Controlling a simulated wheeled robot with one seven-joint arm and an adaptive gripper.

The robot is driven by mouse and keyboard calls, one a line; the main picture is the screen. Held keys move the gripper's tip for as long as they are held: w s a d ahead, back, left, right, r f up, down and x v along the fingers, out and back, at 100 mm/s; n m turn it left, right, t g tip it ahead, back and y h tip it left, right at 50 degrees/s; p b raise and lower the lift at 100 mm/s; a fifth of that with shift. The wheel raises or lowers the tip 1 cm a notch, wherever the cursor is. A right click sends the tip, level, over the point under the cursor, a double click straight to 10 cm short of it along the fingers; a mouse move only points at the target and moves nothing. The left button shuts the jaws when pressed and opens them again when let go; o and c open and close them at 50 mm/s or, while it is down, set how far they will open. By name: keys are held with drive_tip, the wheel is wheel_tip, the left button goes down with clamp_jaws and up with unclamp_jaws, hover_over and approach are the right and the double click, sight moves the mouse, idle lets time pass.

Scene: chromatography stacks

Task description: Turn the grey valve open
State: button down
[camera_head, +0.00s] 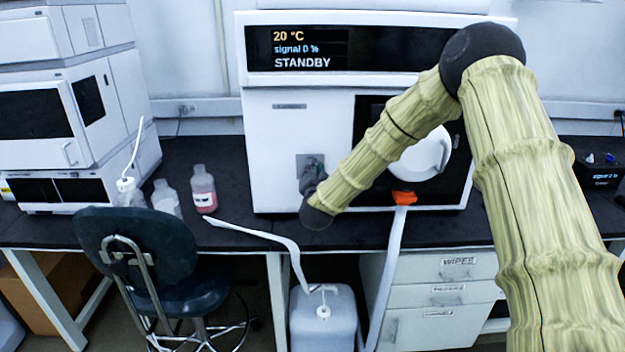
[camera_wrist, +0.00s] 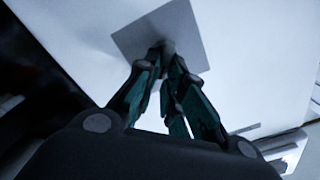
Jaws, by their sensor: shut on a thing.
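The grey valve sits on a square grey plate (camera_head: 303,161) on the white front of the instrument (camera_head: 272,130), left of its dark panel. In the wrist view the plate (camera_wrist: 140,34) is straight ahead of my fingers. My gripper (camera_head: 314,172) reaches the plate in the head view, and its fingertips (camera_wrist: 167,52) come together at the plate in the wrist view. It is shut on the grey valve, whose handle is mostly hidden between and behind the fingers. I cannot tell how far the valve is turned. The display (camera_head: 300,49) reads 20 °C, signal 0 % and STANDBY.
Bottles stand on the black bench to the left, one with red liquid (camera_head: 203,190). A white stacked instrument (camera_head: 66,100) is at the far left. A chair (camera_head: 140,260) stands in front.

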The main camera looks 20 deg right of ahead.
drive_tip(key=m+b, duration=0.3)
drive_tip(key=f+m+b, duration=0.1)
drive_tip(key=m+b, duration=0.5)
drive_tip(key=shift+d+f, duration=0.2)
drive_tip(key=shift+d, duration=0.15)
drive_tip(key=shift+m, duration=0.3)
drive_tip(key=c, duration=1.5)
unclamp_jaws()
drive_tip(key=shift+s, duration=0.1)
drive_tip(key=v, duration=1.2)
